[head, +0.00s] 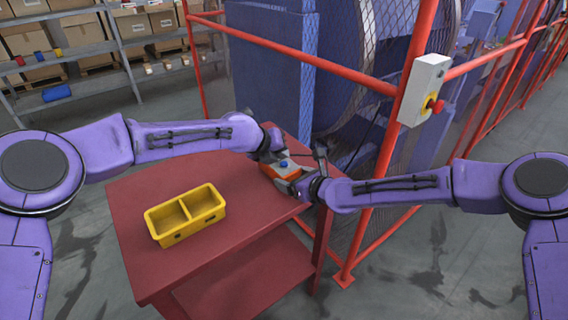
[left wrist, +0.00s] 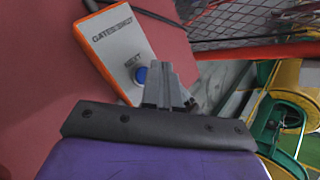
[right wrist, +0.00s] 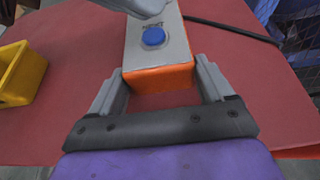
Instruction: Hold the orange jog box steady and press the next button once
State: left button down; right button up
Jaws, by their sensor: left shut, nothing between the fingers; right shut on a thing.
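The orange jog box (head: 286,171) has a grey top and lies near the far right corner of the red table. Its blue button (right wrist: 154,36) sits near one end, beside the printed word NEXT in the left wrist view. My right gripper (head: 301,181) is shut on the box, one finger on each side of the button end in the right wrist view (right wrist: 160,82). My left gripper (head: 277,157) is shut and empty over the box. In the left wrist view its fingertips (left wrist: 161,70) show close beside the blue button (left wrist: 141,75); I cannot tell whether they touch it.
A yellow two-part bin (head: 186,214) stands on the red table (head: 240,237), left of the box. A red-framed mesh fence (head: 345,75) rises behind the table. A control box with a red emergency button (head: 424,90) hangs on its post. A dark cable (right wrist: 230,30) runs beside the jog box.

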pick_arm(q)
jog(key=shift+f, duration=0.1)
jog(key=shift+f, duration=0.3)
